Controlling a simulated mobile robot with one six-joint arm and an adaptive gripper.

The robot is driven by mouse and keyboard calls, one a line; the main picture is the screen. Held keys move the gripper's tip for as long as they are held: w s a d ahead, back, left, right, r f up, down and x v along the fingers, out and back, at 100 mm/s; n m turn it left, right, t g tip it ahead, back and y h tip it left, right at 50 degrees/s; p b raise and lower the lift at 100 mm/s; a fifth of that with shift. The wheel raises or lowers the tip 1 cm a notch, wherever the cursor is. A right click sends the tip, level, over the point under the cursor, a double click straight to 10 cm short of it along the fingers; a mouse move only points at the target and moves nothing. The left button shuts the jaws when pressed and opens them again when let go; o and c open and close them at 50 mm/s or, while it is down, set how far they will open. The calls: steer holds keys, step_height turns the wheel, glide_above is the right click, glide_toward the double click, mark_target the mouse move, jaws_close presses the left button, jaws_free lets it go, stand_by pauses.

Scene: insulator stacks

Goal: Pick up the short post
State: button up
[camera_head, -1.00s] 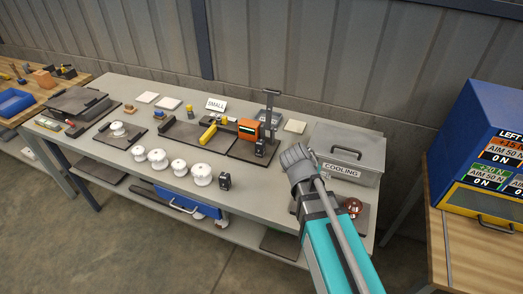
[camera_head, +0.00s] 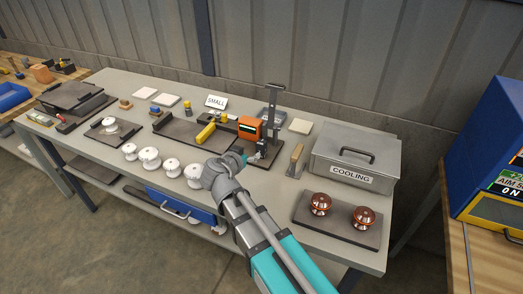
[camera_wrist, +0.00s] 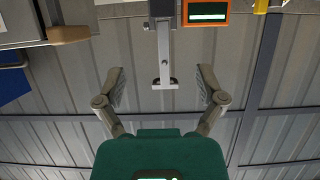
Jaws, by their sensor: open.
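Several white ribbed insulators stand in a row along the bench's front edge in the head view, among them one at the left end (camera_head: 130,152), a wider one (camera_head: 149,158), a third (camera_head: 171,167) and one beside my wrist (camera_head: 194,175). I cannot tell which one is the short post. My gripper (camera_head: 258,150) is above the bench, right of the row, in front of the orange device. In the wrist view my gripper (camera_wrist: 162,78) is open, with nothing between its fingers; no white insulator shows there.
An orange device (camera_head: 249,128) and tall grey stand (camera_head: 274,100) are close by. A cooling box (camera_head: 355,158), wooden-handled piece (camera_head: 296,160) and dark plate (camera_head: 338,238) with two brown insulators (camera_head: 320,204) are at right. Another white insulator (camera_head: 109,122) stands on a left plate.

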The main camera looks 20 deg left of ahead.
mark_target(259, 145)
steer(key=shift+w, duration=0.1)
stand_by(0.3)
steer(key=b+x, duration=0.3)
steer(key=x, duration=0.4)
steer(key=shift+w+f, duration=0.1)
steer(key=shift+f, duration=0.1)
steer(key=shift+w+f, duration=0.15)
steer(key=shift+w, duration=0.4)
steer(key=shift+w+f+b, duration=0.55)
steer(key=shift+w+b, duration=0.05)
steer(key=shift+b, duration=0.15)
steer(key=x, duration=0.1)
steer(key=b+x, duration=0.1)
steer(key=shift+w+a+f, duration=0.15)
steer(key=shift+f, duration=0.15)
steer(key=shift+w+f+b, duration=0.15)
steer(key=shift+w+b, duration=0.2)
steer(key=shift+w, duration=0.2)
